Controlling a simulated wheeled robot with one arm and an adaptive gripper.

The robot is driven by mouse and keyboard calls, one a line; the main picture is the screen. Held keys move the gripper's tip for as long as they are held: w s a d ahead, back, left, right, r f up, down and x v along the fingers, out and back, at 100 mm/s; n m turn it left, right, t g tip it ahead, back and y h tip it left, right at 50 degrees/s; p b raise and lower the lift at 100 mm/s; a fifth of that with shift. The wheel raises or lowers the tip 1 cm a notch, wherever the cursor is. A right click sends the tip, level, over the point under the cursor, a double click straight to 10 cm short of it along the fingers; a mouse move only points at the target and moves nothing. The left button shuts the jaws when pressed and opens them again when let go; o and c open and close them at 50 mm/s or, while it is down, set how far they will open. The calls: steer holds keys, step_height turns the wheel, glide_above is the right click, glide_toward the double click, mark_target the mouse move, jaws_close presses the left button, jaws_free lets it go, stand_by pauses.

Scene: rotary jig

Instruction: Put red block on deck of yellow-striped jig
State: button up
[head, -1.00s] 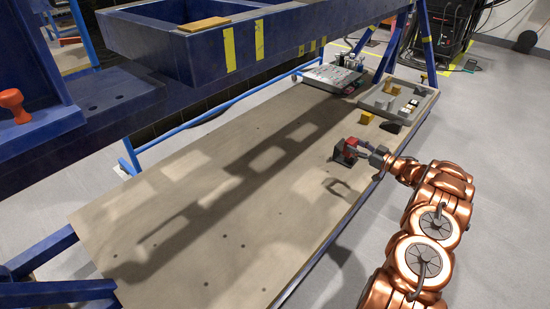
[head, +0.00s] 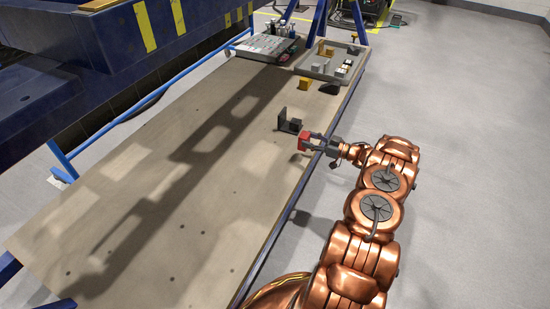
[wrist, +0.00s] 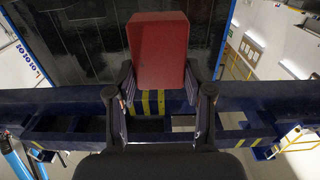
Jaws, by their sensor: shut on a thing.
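My gripper (head: 309,142) is shut on the red block (head: 304,138) at the right edge of the wooden table. In the wrist view the red block (wrist: 158,48) stands up between the two fingertips (wrist: 158,88). The blue yellow-striped jig (head: 110,50) is at the upper left in the head view, well apart from the block. In the wrist view its dark blue beam (wrist: 65,112) with yellow stripes crosses behind the gripper. The head view shows only part of the jig.
A dark bracket (head: 283,121) stands on the wooden table (head: 215,225) just left of the block. A yellow block (head: 305,83), a grey tray (head: 312,65) of small parts and a case (head: 265,46) are at the far end. A blue rail (head: 150,98) runs along the table's left side.

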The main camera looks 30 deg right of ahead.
steer(key=a+b, duration=0.1)
steer(key=a, duration=0.3)
steer(key=a+b, duration=0.1)
steer(key=a, duration=0.3)
steer(key=w+a+f+b, duration=0.1)
steer(key=a, duration=0.3)
steer(key=shift+a+f+b, duration=0.1)
steer(key=shift+a+b, duration=0.25)
steer(key=shift+f+b, duration=0.85)
steer(key=shift+f, duration=0.85)
steer(key=shift+f, duration=0.15)
steer(key=o, duration=1.5)
steer(key=shift+c, duration=0.2)
